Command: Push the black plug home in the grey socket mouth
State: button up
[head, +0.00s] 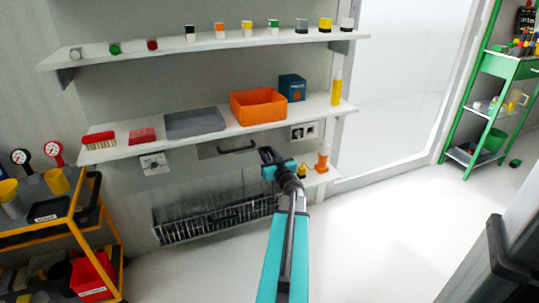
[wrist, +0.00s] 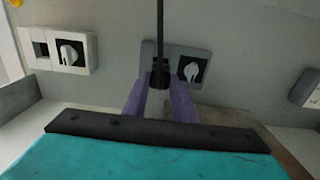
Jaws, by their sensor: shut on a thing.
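The black plug (wrist: 159,76) is between the two purple fingers of my gripper (wrist: 160,88) in the wrist view. My gripper is shut on it. A black cable (wrist: 160,25) runs up from the plug. The grey socket (wrist: 174,50) is on the wall just behind, with a white knob on a black square (wrist: 191,69) on its right half. The plug covers the left half, so the mouth is hidden. I cannot tell whether the plug touches the socket or is partly in it. In the head view my gripper (head: 268,155) is below the middle shelf; the plug is not clear there.
A white socket (wrist: 62,51) with a similar knob is left in the wrist view; another fitting (wrist: 308,88) is at the right edge. The middle shelf (head: 215,138) holds an orange bin (head: 258,104) above my gripper. A wire basket (head: 213,220) hangs below. Open floor lies right.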

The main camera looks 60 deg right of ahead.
aim_at(266, 151)
jog(key=shift+p+x, duration=0.3)
jog(key=shift+x, duration=0.55)
jog(key=shift+p, duration=1.65)
dwell(1.8)
jog(key=shift+p+x, duration=1)
jog(key=shift+x, duration=0.45)
dwell(0.7)
jog(key=o, duration=1.1)
jog(key=shift+s, duration=0.1)
jog(key=shift+p+v, duration=1.35)
jog(key=shift+v, duration=5.45)
